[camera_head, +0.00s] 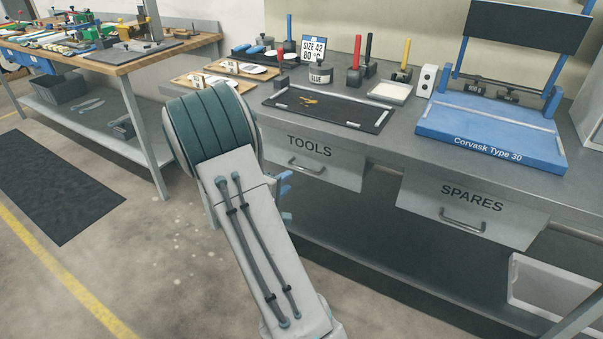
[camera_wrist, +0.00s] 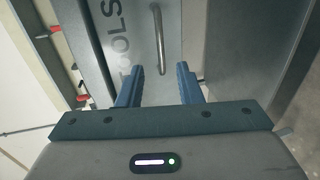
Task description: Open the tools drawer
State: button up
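The grey tools drawer (camera_head: 338,176) hangs under the bench top at the middle of the head view, and it looks shut. Its bar handle (camera_head: 307,167) is on the front below the word TOOLS. In the wrist view the drawer front (camera_wrist: 125,25) stands ahead with the handle (camera_wrist: 158,40) running up the picture. My gripper (camera_wrist: 158,84) is open and empty, with its two blue fingers apart. The handle lies ahead of the gap between the fingertips, and I see no contact. In the head view my arm hides most of the gripper; only bits of blue finger show.
A spares drawer (camera_head: 470,212) is to the right under the same bench. On the bench top are a black mat (camera_head: 330,118), upright tools and a blue Corvask press (camera_head: 490,135). A lower shelf (camera_head: 400,255) runs beneath the drawers. Open floor lies to the left.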

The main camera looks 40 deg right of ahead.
jog(key=x, duration=1)
jog(key=shift+s, duration=0.1)
jog(key=shift+c, duration=0.2)
grip_shut()
